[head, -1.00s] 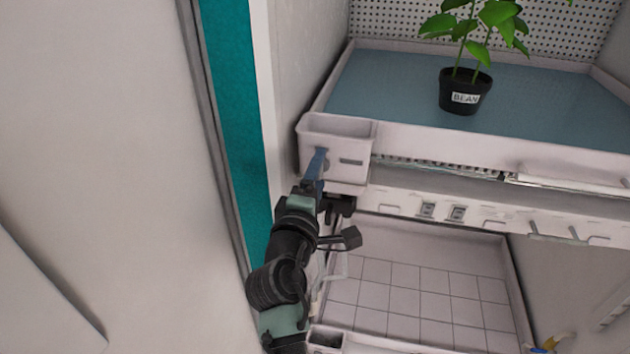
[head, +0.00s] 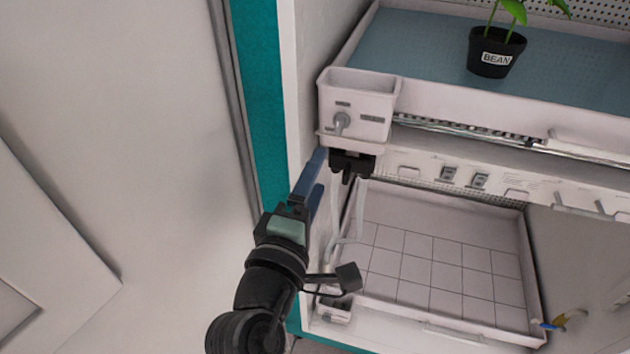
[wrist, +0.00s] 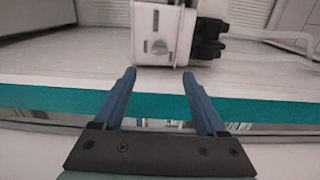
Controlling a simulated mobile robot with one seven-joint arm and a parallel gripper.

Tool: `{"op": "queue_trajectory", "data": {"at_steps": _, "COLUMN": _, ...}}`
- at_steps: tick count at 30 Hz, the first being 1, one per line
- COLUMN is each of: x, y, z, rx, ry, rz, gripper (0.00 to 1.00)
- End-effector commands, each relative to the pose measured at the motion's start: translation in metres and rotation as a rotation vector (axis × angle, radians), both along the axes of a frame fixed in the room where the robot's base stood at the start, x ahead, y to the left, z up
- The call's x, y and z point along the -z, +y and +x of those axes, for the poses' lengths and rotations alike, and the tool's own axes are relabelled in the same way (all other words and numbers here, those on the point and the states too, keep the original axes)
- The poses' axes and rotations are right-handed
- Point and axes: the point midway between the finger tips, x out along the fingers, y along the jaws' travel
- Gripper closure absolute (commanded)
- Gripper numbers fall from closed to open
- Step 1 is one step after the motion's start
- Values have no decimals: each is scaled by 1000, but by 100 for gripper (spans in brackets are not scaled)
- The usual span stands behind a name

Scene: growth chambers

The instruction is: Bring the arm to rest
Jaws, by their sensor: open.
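My gripper (head: 316,172) is in front of the left side of the chamber, below and a little left of a white box with a grey knob (head: 358,108). In the wrist view my gripper (wrist: 158,78) has its two blue fingers spread apart with nothing between them. The box with its knob (wrist: 158,32) shows ahead, beyond the fingertips, apart from them. My arm reaches up from the bottom of the head view.
A potted bean plant (head: 495,52) stands on the blue upper shelf (head: 420,45). A tiled tray (head: 440,265) lies below. Black fittings with pale tubes (head: 352,163) hang under the box. A teal edge (head: 255,90) and pale panel (head: 110,130) are left.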

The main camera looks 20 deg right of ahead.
Motion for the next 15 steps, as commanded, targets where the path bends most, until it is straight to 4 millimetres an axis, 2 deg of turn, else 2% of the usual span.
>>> {"op": "queue_trajectory", "data": {"at_steps": 12, "x": 0, "y": 0, "z": 0, "rx": 0, "ry": 0, "rz": 0, "gripper": 26}}
{"op": "queue_trajectory", "data": {"at_steps": 15, "x": -11, "y": 2, "z": 2, "rx": -14, "ry": -36, "rz": 30, "gripper": 26}}
